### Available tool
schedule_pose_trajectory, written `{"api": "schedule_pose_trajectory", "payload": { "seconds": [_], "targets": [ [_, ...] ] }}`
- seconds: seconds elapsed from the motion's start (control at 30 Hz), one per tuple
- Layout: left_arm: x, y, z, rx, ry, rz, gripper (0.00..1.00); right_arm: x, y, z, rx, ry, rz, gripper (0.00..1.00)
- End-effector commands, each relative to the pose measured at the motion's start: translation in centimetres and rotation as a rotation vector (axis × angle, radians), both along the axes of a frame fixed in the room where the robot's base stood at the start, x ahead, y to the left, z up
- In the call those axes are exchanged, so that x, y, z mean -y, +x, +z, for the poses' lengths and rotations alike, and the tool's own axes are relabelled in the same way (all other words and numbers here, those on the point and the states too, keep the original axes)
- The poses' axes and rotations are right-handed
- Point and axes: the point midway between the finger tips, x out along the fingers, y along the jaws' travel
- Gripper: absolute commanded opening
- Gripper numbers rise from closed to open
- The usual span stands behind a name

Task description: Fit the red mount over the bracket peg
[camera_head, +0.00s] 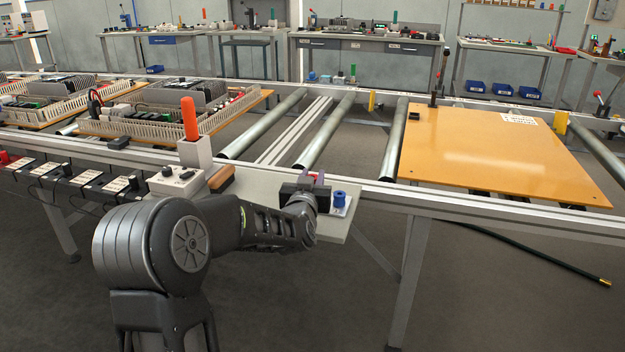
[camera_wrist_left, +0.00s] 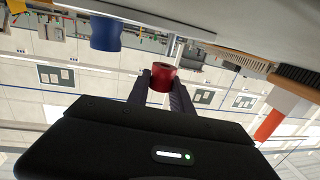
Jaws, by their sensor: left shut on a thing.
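My left gripper (camera_head: 310,179) is at the front shelf by the rail. In the left wrist view its two fingers (camera_wrist_left: 161,88) are shut on the red mount (camera_wrist_left: 162,76), a short red cylinder with a hole in its end. In the head view the red mount is too small or hidden to make out clearly. A thin pale upright piece (camera_wrist_left: 172,46) shows just beyond the mount; I cannot tell whether it is the bracket peg or whether they touch. A blue mount (camera_head: 339,200) stands right of the gripper, also in the wrist view (camera_wrist_left: 106,34). My right gripper is out of view.
On the shelf (camera_head: 331,228), left of the gripper, are a brown-backed brush (camera_head: 221,179), a grey knob box (camera_head: 176,182) and an orange-handled tool (camera_head: 189,120) in a holder. An orange board (camera_head: 490,155) lies on the rollers at right. Ducted panels (camera_head: 160,126) lie at left.

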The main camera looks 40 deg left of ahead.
Motion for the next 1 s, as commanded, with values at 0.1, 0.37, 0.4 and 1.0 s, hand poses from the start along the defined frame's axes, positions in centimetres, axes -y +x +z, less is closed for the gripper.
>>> {"api": "schedule_pose_trajectory", "payload": {
  "seconds": [0.1, 0.37, 0.4, 1.0],
  "targets": [
    [0.0, 0.0, 0.06, 0.001, 0.0, -0.001, 0.0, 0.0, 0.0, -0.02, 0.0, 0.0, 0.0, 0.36],
    [0.0, 0.0, 0.06, 0.001, 0.0, -0.001, 0.0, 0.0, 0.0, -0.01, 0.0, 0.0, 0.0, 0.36],
    [-0.01, 0.0, 0.06, 0.001, 0.0, -0.001, 0.0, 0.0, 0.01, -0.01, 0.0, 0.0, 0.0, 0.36],
    [0.0, -0.01, 0.08, 0.001, 0.001, -0.012, 0.0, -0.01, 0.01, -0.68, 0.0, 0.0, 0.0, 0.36]
  ]
}}
